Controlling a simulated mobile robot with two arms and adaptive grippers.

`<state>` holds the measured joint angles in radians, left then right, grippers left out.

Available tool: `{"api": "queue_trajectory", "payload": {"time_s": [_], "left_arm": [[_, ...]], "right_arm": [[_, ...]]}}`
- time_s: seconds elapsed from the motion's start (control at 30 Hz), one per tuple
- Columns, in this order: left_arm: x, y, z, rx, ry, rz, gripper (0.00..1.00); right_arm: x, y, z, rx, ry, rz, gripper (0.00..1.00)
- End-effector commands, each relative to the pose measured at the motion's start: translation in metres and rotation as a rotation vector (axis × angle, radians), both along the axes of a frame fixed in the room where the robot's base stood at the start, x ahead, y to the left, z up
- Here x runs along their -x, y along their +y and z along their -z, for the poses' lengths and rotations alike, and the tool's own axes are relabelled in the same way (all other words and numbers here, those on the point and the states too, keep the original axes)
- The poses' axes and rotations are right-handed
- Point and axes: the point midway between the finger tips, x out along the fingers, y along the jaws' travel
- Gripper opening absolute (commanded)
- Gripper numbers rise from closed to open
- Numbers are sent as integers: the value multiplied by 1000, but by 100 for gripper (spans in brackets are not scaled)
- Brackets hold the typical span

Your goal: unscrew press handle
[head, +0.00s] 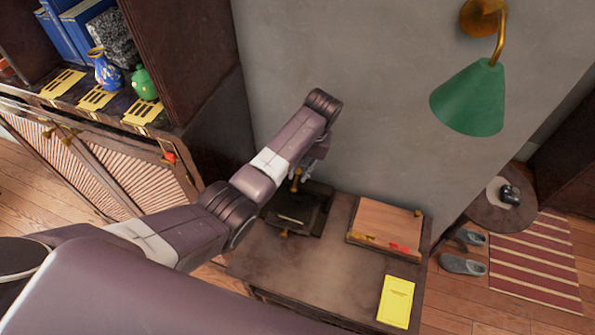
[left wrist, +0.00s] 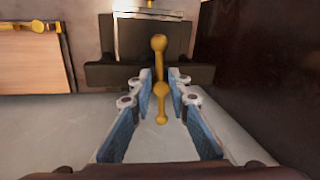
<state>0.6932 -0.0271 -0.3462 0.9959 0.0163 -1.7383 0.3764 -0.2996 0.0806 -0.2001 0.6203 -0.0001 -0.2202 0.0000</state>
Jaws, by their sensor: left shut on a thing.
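The brass press handle (head: 296,181) is a bar with rounded knob ends, standing over the dark press (head: 316,215) on the small cabinet. In the left wrist view the handle (left wrist: 160,90) runs lengthwise between the two fingers, in front of the dark press body (left wrist: 107,75). My left gripper (left wrist: 159,82) is shut on the handle, with one finger pad on each side. In the head view my left gripper (head: 310,167) is mostly hidden behind its own arm. My right gripper does not show.
The cabinet top (head: 330,275) also bears a wooden box (head: 385,222) with brass and red parts and a yellow booklet (head: 396,301). A wall stands close behind the press. A green lamp (head: 470,98) hangs at upper right; a shelf with vases (head: 105,70) stands left.

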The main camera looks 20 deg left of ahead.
Motion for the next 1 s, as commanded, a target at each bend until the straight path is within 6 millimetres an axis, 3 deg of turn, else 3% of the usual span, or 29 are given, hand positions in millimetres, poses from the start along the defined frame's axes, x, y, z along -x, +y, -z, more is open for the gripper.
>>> {"api": "queue_trajectory", "payload": {"time_s": [1.0], "left_arm": [[-12, -8, 0, 1, -1, -966, 0]], "right_arm": [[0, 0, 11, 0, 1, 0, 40]]}}
